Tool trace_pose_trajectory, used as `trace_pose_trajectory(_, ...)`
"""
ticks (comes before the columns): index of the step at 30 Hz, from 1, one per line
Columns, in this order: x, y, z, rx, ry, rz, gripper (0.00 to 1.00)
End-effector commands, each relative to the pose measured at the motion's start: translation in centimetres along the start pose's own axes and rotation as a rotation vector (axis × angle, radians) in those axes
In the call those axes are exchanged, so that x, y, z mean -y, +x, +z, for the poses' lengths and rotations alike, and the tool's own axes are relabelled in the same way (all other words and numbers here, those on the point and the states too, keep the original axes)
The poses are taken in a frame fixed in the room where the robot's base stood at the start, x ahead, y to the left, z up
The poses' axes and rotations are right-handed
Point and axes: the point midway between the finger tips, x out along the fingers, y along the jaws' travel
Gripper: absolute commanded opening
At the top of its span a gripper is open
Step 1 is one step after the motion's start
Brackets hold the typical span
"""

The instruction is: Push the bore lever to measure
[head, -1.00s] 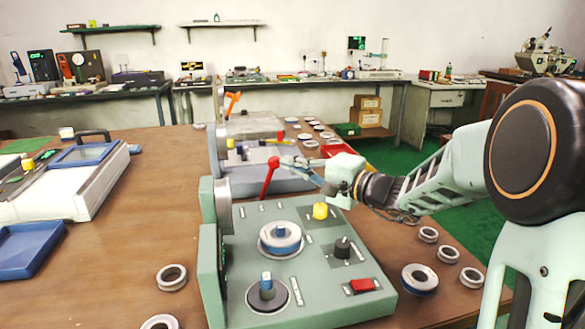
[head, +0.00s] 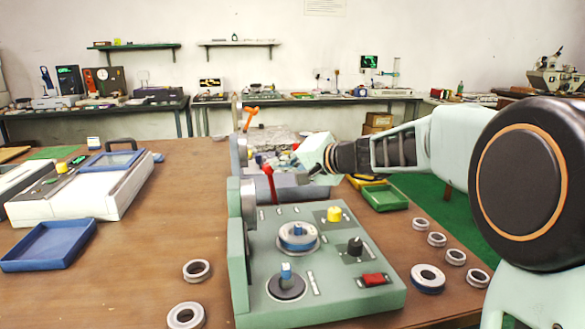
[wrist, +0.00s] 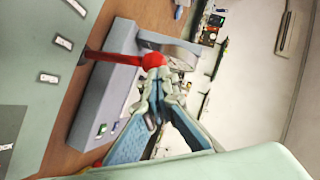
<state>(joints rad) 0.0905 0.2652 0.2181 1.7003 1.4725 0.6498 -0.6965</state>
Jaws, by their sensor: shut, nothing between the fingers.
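The green-grey bore gauge machine (head: 345,294) stands on the wooden table in the head view. Its red bore lever (head: 270,184) rises at the machine's far side and leans slightly left. In the wrist view the lever's red ball (wrist: 152,60) and rod (wrist: 108,57) show clearly. My gripper (head: 303,178) is just right of the lever in the head view. In the wrist view its closed fingertips (wrist: 155,84) are right by the ball, seemingly touching it; contact is not certain. Nothing is held. A blue-and-white ring (head: 297,236) sits on the machine's top.
A second grey machine (head: 240,160) stands behind the lever. Loose rings (head: 428,278) lie to the right and others (head: 197,270) to the left. A green tray (head: 385,197) is at the back right. A blue tray (head: 48,245) lies left.

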Motion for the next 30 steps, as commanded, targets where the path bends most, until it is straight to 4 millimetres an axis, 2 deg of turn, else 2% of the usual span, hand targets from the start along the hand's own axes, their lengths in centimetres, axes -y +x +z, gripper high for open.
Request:
trace_pose_trajectory(3, 0.9, 0.6, 0.9, 0.002, -0.069, 0.049, 0.0)
trace_pose_trajectory(12, 1.7, 1.6, 2.2, 0.001, -0.179, 0.133, 0.0)
trace_pose_trajectory(30, 1.7, 1.9, 2.6, 0.001, -0.211, 0.159, 0.0)
